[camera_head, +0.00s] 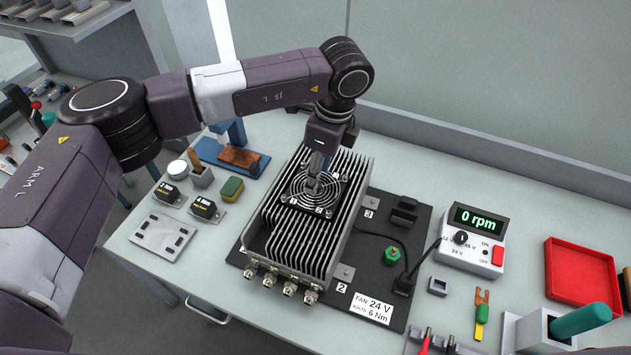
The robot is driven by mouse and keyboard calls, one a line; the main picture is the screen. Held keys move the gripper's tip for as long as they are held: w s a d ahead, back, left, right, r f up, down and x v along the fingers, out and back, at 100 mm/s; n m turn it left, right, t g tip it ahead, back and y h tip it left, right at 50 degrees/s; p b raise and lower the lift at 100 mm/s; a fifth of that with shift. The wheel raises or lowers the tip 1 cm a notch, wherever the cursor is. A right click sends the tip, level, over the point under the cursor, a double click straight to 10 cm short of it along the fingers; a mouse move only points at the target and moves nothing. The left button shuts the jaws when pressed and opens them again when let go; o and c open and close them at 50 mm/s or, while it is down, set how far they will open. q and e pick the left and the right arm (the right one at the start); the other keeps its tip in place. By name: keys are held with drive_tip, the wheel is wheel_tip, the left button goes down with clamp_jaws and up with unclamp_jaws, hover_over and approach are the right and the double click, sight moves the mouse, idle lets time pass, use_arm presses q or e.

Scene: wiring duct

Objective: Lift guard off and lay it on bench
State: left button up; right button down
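The fan guard (299,187), a round grille of wire rings, lies over the fan on top of the finned grey heatsink housing (297,240). Small numbered tags show near its corners. My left gripper (313,185) points straight down at the middle of the guard. Its fingertips look close together, but I cannot tell whether they grip the wire or only stand over it. The gripper hides part of the guard's rings and hub. The bench (240,300) is pale grey. My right gripper is not in view.
The housing stands on a black plate (400,225) with a cable and a green-capped part (391,255). A power supply reading 0 rpm (472,240) and a red tray (583,272) are at right. Bare bench shows at front left.

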use_arm(q)
drive_tip(key=f, duration=0.2)
drive_tip(key=shift+w+a+f+p, duration=0.15)
drive_tip(key=shift+w+f+p, duration=0.15)
drive_tip(key=shift+p, duration=0.1)
clamp_jaws()
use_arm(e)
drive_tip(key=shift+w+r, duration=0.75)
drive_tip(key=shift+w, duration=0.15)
use_arm(q)
drive_tip(key=shift+r, duration=0.15)
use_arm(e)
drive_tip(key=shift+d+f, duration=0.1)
